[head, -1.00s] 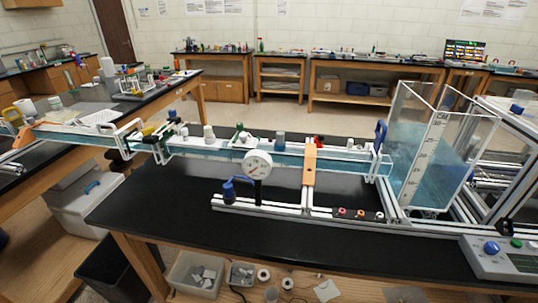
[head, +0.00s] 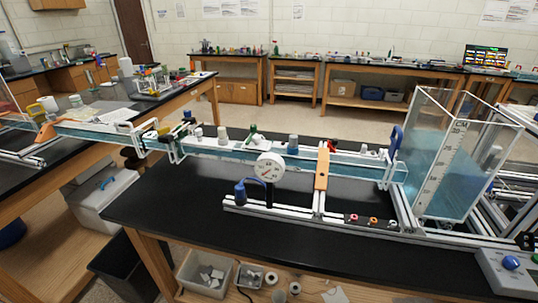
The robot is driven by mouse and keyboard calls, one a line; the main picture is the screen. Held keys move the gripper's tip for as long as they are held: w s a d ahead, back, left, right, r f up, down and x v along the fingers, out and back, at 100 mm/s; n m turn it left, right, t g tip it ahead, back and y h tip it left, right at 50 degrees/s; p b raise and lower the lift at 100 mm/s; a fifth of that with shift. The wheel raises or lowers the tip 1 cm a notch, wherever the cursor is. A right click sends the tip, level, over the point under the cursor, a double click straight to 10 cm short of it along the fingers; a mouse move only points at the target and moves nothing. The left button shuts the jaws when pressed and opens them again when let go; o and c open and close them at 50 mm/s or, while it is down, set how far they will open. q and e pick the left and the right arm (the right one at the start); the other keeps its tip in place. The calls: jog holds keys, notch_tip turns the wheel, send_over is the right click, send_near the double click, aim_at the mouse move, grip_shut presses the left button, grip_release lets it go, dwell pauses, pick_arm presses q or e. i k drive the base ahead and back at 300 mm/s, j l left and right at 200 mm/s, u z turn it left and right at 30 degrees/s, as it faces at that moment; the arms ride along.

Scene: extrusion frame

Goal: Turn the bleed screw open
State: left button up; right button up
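An extrusion frame (head: 300,218) with a long water channel (head: 225,150) stands on the black bench. A round white gauge (head: 269,167) stands at the frame's front, with a dark blue fitting (head: 240,191) at its lower left. Small orange and red ringed parts (head: 373,220) sit on the front rail. A green fitting (head: 252,137) and a red part (head: 332,146) are on or behind the channel. I cannot tell which part is the bleed screw; it is too small or hidden. Neither of my grippers is in view.
A clear water tank (head: 455,160) stands at the right, with a control box (head: 508,268) at the lower right. The black benchtop (head: 160,205) is bare in front of the frame. Bins (head: 203,272) stand below. Another bench (head: 150,95) is at the left.

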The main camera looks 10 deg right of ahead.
aim_at(198, 132)
jog(key=i+j, duration=0.1)
jog(key=j, duration=0.35)
jog(key=i+j+z, duration=0.15)
jog(key=j, duration=0.75)
jog(key=i+z, duration=0.05)
